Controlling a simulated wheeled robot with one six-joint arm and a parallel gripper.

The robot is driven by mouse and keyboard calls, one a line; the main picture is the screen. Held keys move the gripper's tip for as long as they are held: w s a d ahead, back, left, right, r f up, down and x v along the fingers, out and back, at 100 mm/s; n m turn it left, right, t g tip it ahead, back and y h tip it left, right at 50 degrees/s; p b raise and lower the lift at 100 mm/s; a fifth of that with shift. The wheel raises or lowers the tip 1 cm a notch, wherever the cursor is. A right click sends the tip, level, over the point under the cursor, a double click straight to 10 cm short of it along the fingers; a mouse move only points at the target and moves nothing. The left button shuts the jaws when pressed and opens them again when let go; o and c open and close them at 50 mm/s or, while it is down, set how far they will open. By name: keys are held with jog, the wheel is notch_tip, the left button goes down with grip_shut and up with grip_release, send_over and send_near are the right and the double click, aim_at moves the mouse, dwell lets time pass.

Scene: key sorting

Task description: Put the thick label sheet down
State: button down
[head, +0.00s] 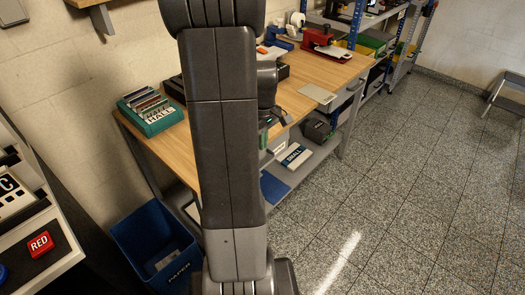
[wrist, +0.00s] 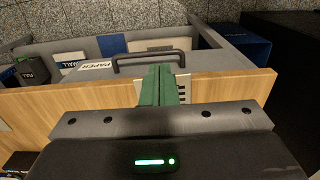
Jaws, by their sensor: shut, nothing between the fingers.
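My gripper (wrist: 160,84) shows in the wrist view with its green fingers together and nothing between them. It points past the wooden table's edge (wrist: 60,98). A small white piece with dark marks (wrist: 181,84) shows just right of the fingers, partly hidden; I cannot tell if it is the thick label sheet. In the head view, my gripper (head: 266,121) is mostly hidden behind my arm, near the table's front edge. A flat pale grey plate (head: 316,93) lies on the tabletop to its right; I cannot tell whether it is the label sheet.
A red device (head: 327,44) stands at the back. A blue PAPER bin (head: 150,242) is on the floor at left. A shelf below holds a white box (head: 290,156). The floor (head: 420,190) at right is clear.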

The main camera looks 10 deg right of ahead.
jog(key=shift+r, duration=0.75)
jog(key=s+d+r+m+p, duration=0.2)
jog(key=s+d+m, duration=0.2)
jog(key=d+m, duration=0.1)
jog(key=s+d+r+m+p, duration=0.3)
jog(key=s+d+m, duration=0.1)
jog(key=d, duration=0.4)
jog(key=shift+s+r+m, duration=0.25)
jog(key=shift+s+m, duration=0.05)
jog(key=shift+m, duration=0.2)
